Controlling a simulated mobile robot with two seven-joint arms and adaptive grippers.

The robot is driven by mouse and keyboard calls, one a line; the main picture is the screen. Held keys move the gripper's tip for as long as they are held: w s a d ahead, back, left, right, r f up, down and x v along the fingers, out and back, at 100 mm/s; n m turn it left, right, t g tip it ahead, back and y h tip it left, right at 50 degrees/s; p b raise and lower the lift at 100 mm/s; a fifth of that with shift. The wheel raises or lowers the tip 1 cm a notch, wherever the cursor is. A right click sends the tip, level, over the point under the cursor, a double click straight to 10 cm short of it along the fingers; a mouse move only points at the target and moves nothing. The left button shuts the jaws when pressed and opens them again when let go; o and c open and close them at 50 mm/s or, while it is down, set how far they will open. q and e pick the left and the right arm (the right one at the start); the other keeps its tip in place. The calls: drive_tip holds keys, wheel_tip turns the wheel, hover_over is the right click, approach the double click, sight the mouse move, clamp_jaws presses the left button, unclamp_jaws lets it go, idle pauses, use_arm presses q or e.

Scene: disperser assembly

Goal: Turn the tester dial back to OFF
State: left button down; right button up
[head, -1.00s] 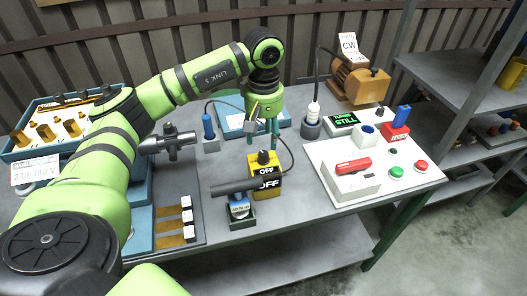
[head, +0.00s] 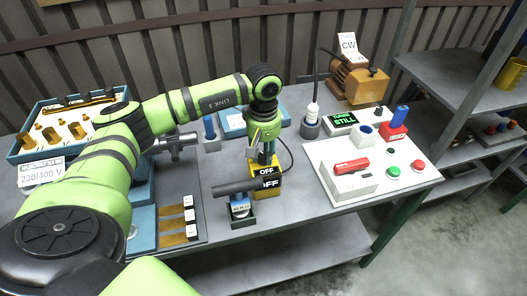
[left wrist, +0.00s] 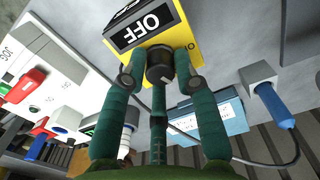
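The yellow tester (head: 265,190) stands on the bench with a black OFF label on its front. The fingers are spread around the dial, with small gaps at the sides. In the head view my left gripper (head: 262,153) is right above the tester and hides the dial. My right gripper is not in view.
A white control panel (head: 330,180) with red and green buttons is to the right. A cable runs behind the tester. A blue-handled probe (head: 210,128) stands behind left.

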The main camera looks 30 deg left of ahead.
use_arm(q)
drive_tip(key=shift+f+n+b, duration=0.15)
drive_tip(key=shift+n+b, duration=0.6)
drive_tip(key=shift+n, duration=0.15)
drive_tip(key=shift+n+b, duration=0.8)
drive_tip(key=shift+n, duration=0.4)
drive_tip(key=n+b, duration=0.1)
drive_tip(key=n, duration=0.2)
drive_tip(key=shift+n+b, duration=0.6)
drive_tip(key=shift+n, duration=0.6)
drive_tip(key=c, duration=0.9)
unclamp_jaws()
drive_tip(key=shift+c, duration=0.2)
